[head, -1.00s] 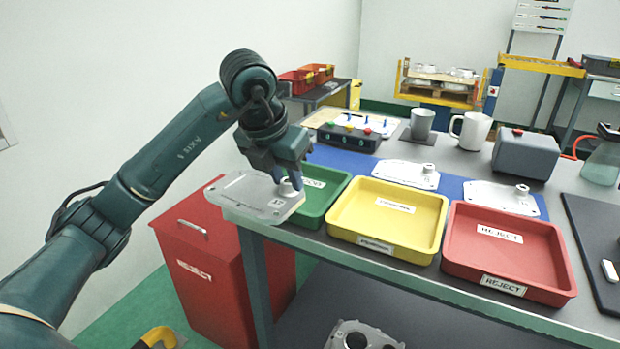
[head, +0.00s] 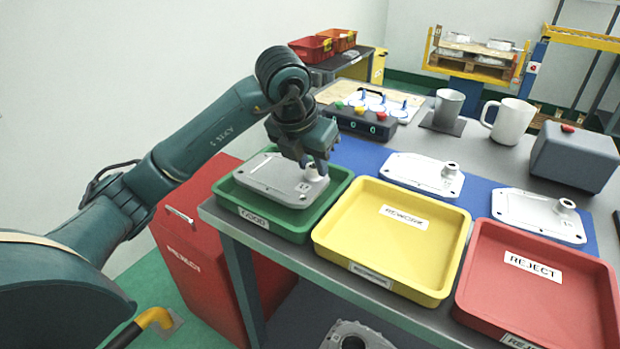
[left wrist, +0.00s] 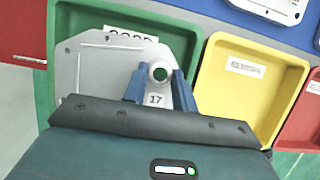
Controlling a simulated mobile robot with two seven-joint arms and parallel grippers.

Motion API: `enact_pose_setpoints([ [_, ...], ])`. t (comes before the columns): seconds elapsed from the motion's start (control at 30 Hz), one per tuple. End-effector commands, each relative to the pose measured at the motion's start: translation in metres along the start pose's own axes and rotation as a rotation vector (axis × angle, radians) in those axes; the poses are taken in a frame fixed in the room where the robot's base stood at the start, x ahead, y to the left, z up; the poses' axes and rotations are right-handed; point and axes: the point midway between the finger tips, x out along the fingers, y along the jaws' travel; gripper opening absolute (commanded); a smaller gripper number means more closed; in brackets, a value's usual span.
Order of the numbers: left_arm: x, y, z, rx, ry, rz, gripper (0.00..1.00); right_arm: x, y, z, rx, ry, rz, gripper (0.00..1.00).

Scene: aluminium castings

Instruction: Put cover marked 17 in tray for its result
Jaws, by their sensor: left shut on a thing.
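The silver cover marked 17 (head: 277,180) is in or just over the green GOOD tray (head: 262,228); I cannot tell whether it touches the tray floor. My left gripper (head: 315,168) is shut on the cover's round boss. In the left wrist view the cover (left wrist: 105,72) shows its 17 label between the blue fingers (left wrist: 160,90), inside the green tray's outline (left wrist: 66,20). The yellow REWORK tray (head: 380,240) and the red REJECT tray (head: 535,285) stand to the right, both empty. My right gripper is not in view.
Two more silver covers (head: 422,172), (head: 538,214) lie on the blue mat behind the trays. A control box with lit digits (head: 350,122), a grey cup (head: 448,104), a white mug (head: 510,120) and a grey device (head: 575,155) stand farther back. A red REJECT bin (head: 190,245) stands beside the table.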

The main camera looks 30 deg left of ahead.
Motion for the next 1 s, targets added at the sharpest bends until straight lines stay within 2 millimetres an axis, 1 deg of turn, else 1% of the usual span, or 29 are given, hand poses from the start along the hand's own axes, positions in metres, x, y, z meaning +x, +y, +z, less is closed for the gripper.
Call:
enact_pose_setpoints([
  [0.07,0.005,0.0,-0.002,0.0,-0.001,0.0,0.0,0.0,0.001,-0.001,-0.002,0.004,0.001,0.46],
  [0.3,0.034,0.0,-0.014,0.001,0.0,0.0,0.0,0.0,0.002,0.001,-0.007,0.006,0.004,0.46],
  [0.63,0.037,0.0,-0.015,0.001,-0.003,0.0,0.0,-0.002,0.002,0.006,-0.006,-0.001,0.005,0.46],
  [0.67,0.036,0.0,-0.015,0.001,-0.001,0.0,0.3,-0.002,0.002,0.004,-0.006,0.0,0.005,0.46],
  [0.9,0.036,0.0,-0.015,0.001,0.0,0.0,0.49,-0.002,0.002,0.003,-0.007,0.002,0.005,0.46],
  [1.0,0.036,0.0,-0.015,0.001,0.0,0.0,0.49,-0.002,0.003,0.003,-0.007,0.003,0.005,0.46],
])
